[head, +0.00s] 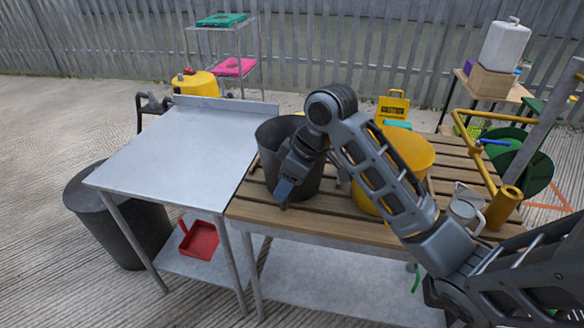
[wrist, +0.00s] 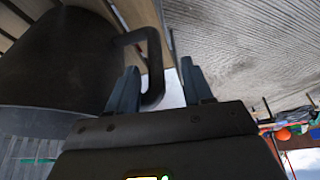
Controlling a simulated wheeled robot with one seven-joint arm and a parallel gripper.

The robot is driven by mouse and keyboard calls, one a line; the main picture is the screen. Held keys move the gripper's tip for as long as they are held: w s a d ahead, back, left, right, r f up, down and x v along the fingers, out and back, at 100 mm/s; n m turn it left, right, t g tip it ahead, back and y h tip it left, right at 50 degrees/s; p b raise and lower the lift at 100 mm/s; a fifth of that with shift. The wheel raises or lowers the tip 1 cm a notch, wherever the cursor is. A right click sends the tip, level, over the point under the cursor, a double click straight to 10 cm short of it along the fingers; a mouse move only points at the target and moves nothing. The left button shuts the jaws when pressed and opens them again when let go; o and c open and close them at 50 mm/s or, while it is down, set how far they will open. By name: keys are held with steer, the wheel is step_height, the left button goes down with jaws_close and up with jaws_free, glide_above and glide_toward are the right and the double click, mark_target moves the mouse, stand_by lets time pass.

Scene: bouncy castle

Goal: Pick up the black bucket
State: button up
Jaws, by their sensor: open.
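The black bucket (head: 268,140) stands upright on the slatted wooden table, at its left end. My gripper (head: 284,192) is at the bucket's near side, in front of its wall. In the wrist view the bucket (wrist: 55,60) fills the upper left, and a dark curved handle (wrist: 153,62) sticks out from it. The open fingers (wrist: 160,85) appear on either side of the handle's end. Whether either finger touches it cannot be told. My arm hides part of the bucket's right side in the head view.
A yellow bucket (head: 405,150) stands right of the black one, partly behind my arm. A grey metal table (head: 175,145) adjoins on the left. A large dark bin (head: 115,225) stands on the floor. A metal jug (head: 464,208) and yellow pipe frame (head: 505,205) are at right.

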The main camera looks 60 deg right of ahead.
steer(key=x, duration=0.4)
steer(key=shift+w+d+f, duration=0.1)
steer(key=shift+d+f, duration=0.05)
steer(key=shift+d, duration=0.1)
jaws_close()
stand_by(0.4)
